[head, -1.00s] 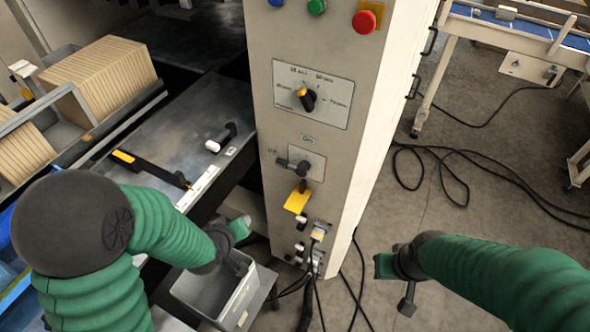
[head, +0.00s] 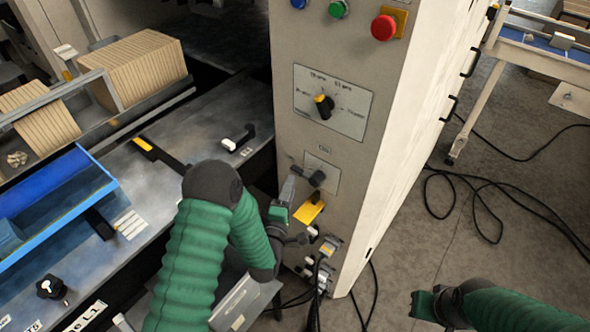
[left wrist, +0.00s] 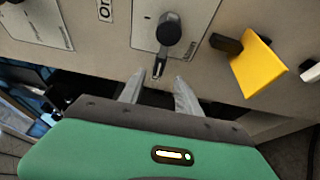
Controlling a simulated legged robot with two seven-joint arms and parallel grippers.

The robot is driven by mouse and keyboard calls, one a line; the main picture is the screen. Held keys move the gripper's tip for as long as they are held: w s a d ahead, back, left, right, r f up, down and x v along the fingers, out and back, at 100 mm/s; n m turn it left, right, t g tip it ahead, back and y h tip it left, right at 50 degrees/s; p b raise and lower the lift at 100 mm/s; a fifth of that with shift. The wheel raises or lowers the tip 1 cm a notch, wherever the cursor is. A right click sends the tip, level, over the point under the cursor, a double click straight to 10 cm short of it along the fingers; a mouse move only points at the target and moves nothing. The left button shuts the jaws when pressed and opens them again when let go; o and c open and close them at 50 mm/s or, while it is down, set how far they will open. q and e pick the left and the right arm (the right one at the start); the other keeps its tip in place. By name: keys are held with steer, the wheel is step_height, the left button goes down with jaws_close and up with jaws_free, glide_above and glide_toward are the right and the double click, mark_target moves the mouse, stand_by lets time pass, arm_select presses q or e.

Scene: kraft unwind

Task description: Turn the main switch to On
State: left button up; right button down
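The main switch (head: 316,179) is a dark rotary knob with a lever, on a small plate on the cream machine column. Its lever points left, away from the "On" label above; it also shows in the left wrist view (left wrist: 168,30). My left gripper (head: 287,191) is just left of and below the lever. In the left wrist view my left gripper (left wrist: 158,88) has two grey fingers apart, with the lever tip just beyond the gap between them. Contact is not visible. My right gripper (head: 428,304) hangs at the lower right, away from the column; its fingers are unclear.
A yellow tag or padlock part (head: 309,212) juts out just below the switch, with plugs and cables (head: 325,250) under it. Above are a selector dial (head: 325,107) and a red button (head: 383,27). A steel table with a blue tray (head: 60,205) stands at left.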

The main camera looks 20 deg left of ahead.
mark_target(296, 174)
arm_select(q)
steer(key=w, duration=0.6)
steer(key=shift+w+d+r+p, duration=0.1)
steer(key=shift+w+d+p, duration=0.25)
steer(key=shift+d, duration=0.05)
steer(key=shift+w+a, duration=0.25)
steer(key=shift+a, duration=0.4)
steer(key=shift+d, duration=0.45)
jaws_close()
steer(key=shift+a, duration=0.15)
steer(key=shift+s+f, duration=0.1)
steer(key=shift+f, duration=0.2)
